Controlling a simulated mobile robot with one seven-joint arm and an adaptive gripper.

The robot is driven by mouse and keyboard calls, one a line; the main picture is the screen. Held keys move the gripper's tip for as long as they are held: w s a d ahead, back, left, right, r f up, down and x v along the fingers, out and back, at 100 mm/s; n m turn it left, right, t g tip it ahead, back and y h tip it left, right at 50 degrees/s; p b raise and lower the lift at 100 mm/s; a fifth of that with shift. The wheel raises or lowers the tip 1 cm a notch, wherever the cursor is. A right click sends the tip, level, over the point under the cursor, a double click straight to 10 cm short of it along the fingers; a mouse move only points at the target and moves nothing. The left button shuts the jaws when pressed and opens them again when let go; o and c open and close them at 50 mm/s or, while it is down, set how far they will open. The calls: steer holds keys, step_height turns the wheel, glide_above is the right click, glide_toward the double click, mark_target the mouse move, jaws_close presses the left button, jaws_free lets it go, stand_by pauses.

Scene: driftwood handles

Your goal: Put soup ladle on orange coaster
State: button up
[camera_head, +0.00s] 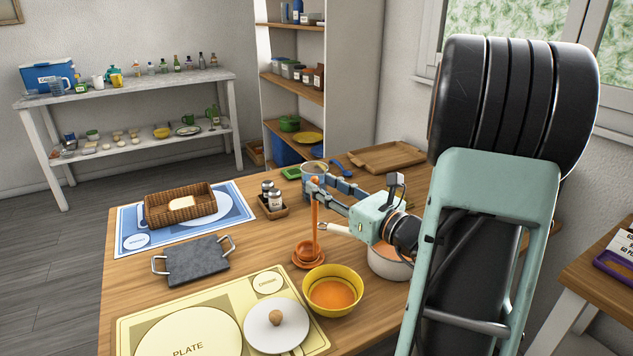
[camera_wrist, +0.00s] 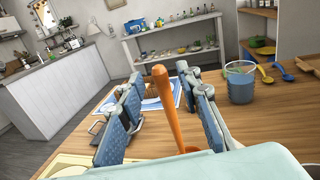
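The orange soup ladle (camera_head: 315,222) stands upright, handle up. Its bowl is down at the orange coaster (camera_head: 298,260), a small round disc on the table, and appears to rest on it. My gripper (camera_head: 318,187) is level with the upper handle. In the wrist view the ladle handle (camera_wrist: 167,105) rises between the two blue-grey fingers of my gripper (camera_wrist: 164,100), with a gap on each side. The fingers are open and do not appear to press on it. The ladle's lower end is mostly hidden in the wrist view.
A yellow bowl (camera_head: 333,307) of orange soup is close right of the coaster, and a pot (camera_head: 388,266) stands behind my wrist. A white lid (camera_head: 276,334), grey stone tray (camera_head: 195,261), shaker holder (camera_head: 272,210) and bread basket (camera_head: 165,210) lie leftward. A blue cup (camera_wrist: 240,90) is behind.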

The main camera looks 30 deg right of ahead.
steer(key=v, duration=0.8)
steer(key=shift+s, duration=0.4)
